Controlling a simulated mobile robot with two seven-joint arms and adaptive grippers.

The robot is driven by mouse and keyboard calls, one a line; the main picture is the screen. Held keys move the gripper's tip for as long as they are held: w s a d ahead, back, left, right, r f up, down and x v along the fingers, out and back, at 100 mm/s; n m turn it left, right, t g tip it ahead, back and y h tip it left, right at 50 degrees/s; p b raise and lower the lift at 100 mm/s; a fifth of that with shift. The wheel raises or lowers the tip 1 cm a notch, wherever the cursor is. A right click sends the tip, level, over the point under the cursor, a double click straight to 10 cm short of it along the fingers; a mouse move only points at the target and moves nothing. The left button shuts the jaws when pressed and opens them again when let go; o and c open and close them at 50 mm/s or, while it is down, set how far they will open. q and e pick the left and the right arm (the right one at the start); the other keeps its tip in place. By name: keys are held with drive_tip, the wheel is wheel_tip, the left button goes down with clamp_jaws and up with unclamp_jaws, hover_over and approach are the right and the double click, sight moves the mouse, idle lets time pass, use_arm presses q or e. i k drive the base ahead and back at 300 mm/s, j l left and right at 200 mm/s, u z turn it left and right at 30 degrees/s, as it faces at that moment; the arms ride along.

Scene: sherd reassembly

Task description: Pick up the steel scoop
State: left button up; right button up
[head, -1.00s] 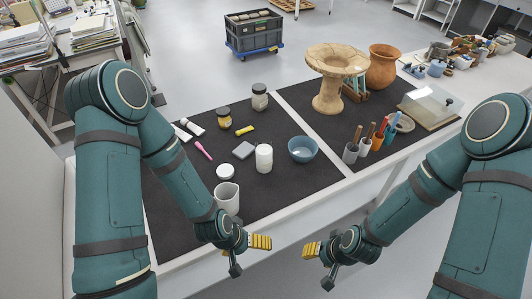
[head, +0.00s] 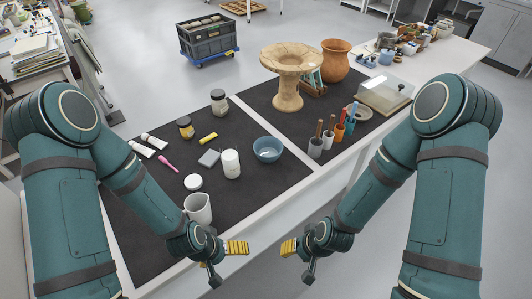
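I cannot make out a steel scoop in the head view. It may be hidden or too small to tell among the tools. My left gripper (head: 237,247) hangs in front of the near table edge, beside a white jug (head: 198,209). My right gripper (head: 288,248) faces it from the right, also off the table's front edge. Neither gripper touches anything on the table. Their yellow fingers are seen side-on, so I cannot tell whether they are open or shut.
Dark mats (head: 150,226) bear a blue bowl (head: 267,149), a white bottle (head: 231,164), jars, tubes and several cups of tools (head: 328,140). A pottery stand (head: 288,92), a clay pot (head: 336,64) and a clear box (head: 385,92) stand farther back. Clear floor lies right.

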sight(320, 121)
drive_tip(key=l+u, duration=0.15)
drive_tip(key=u, duration=0.3)
drive_tip(key=l+u, duration=0.15)
drive_tip(key=u, duration=0.3)
drive_tip(key=l+u, duration=0.2)
drive_tip(key=u, duration=0.25)
drive_tip(key=k+l+u, duration=0.1)
drive_tip(key=l+u, duration=0.2)
drive_tip(key=l, duration=0.15)
drive_tip(key=k+l+u, duration=0.15)
drive_tip(key=l+u, duration=0.2)
drive_tip(key=k+l+u, duration=0.1)
drive_tip(key=k+l, duration=0.15)
drive_tip(key=l, duration=0.2)
drive_tip(key=k+l+u, duration=0.15)
drive_tip(key=l, duration=0.3)
drive_tip(key=k, duration=0.1)
